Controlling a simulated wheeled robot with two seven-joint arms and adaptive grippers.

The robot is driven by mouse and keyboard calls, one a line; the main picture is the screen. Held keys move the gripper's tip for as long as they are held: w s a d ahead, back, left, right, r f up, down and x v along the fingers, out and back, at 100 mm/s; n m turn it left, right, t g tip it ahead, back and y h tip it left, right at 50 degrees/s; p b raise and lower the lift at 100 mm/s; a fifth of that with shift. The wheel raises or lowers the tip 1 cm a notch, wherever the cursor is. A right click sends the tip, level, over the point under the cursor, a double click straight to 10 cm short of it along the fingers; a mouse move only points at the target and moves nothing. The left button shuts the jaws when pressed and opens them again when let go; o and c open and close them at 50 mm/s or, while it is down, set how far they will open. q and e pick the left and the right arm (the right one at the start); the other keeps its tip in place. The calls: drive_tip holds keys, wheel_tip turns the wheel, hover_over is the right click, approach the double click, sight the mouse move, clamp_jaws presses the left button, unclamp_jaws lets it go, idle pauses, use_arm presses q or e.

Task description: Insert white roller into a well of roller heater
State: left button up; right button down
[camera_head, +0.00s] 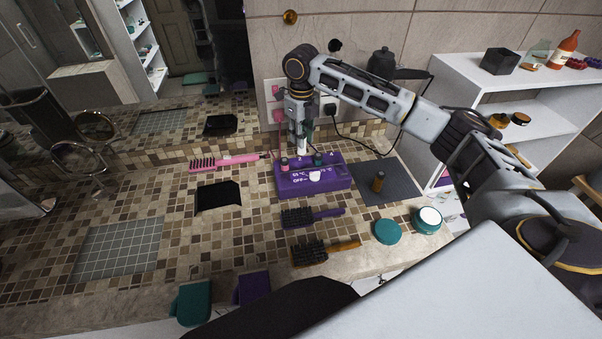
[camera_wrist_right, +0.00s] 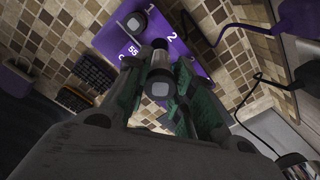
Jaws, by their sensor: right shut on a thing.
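The purple roller heater (camera_head: 290,187) stands on the tiled counter, with printed numbers and a pale knob on its front. A pink-topped roller (camera_head: 284,164) and a teal-topped roller (camera_head: 318,159) stand in its top. My right gripper (camera_head: 301,138) points down over the back of the heater, shut on the white roller (camera_head: 302,149), which is upright. In the right wrist view the held roller (camera_wrist_right: 160,86) sits between the green-padded fingers, with the heater (camera_wrist_right: 184,52) behind it. I cannot tell whether its lower end is inside a well. My left gripper is out of view.
A dark mat (camera_head: 398,192) right of the heater bears a brown roller (camera_head: 378,182). A pink brush (camera_head: 228,161) lies left, and a purple brush (camera_head: 312,216) and an orange-handled brush (camera_head: 340,246) lie in front. The wall is close behind.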

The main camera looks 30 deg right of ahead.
drive_tip(key=shift+f, duration=0.15)
hover_over(302, 161)
drive_tip(key=s+a, duration=0.1)
drive_tip(key=s, duration=0.1)
drive_tip(key=shift+w+f, duration=0.2)
drive_tip(key=shift+f, duration=2.25)
drive_tip(key=shift+f+p, duration=0.55)
drive_tip(key=shift+f, duration=1.95)
drive_tip(key=shift+s+f, duration=0.2)
drive_tip(key=shift+f, duration=0.25)
